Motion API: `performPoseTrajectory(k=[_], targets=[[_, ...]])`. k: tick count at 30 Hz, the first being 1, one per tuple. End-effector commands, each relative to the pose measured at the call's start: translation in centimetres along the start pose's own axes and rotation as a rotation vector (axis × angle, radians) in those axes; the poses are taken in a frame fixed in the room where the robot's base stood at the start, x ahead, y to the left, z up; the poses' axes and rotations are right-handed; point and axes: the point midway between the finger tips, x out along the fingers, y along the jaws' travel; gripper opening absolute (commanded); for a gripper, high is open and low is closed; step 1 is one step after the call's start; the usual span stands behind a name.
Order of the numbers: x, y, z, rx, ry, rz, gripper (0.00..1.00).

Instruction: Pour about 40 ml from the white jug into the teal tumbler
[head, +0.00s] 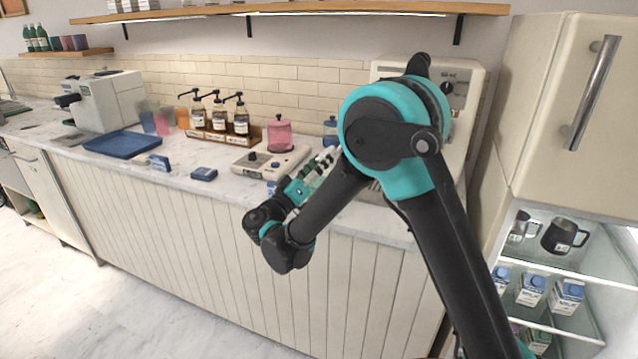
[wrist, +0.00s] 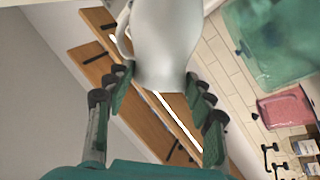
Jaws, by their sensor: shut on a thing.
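My gripper (wrist: 158,82) is shut on the white jug (wrist: 168,42), which sits between its fingers at the top of the wrist view. The jug's handle shows on its left side, and its upper part is cut off by the frame. A translucent teal vessel, which looks like the teal tumbler (wrist: 278,38), fills the upper right of the wrist view, apart from the jug in the picture. In the head view my gripper (head: 322,163) is over the counter, partly behind my arm. The jug and tumbler are not clearly visible there. Liquid is not visible.
Syrup pump bottles (head: 241,120), a blue tray (head: 122,144) and coloured tumblers (head: 163,123) are farther left. A wooden shelf (head: 290,9) runs above. A fridge (head: 548,110) is at right.

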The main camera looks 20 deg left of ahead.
Motion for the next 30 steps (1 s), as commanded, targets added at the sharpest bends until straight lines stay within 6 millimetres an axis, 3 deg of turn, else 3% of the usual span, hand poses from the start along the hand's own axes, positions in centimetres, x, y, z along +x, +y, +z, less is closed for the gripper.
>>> performPoseTrajectory(k=[6, 30], targets=[[-0.26, -0.4, 0.19, -0.115, 0.079, -0.005, 0.11], [0.02, -0.2, 0.11, -0.225, 0.156, -0.011, 0.11]])
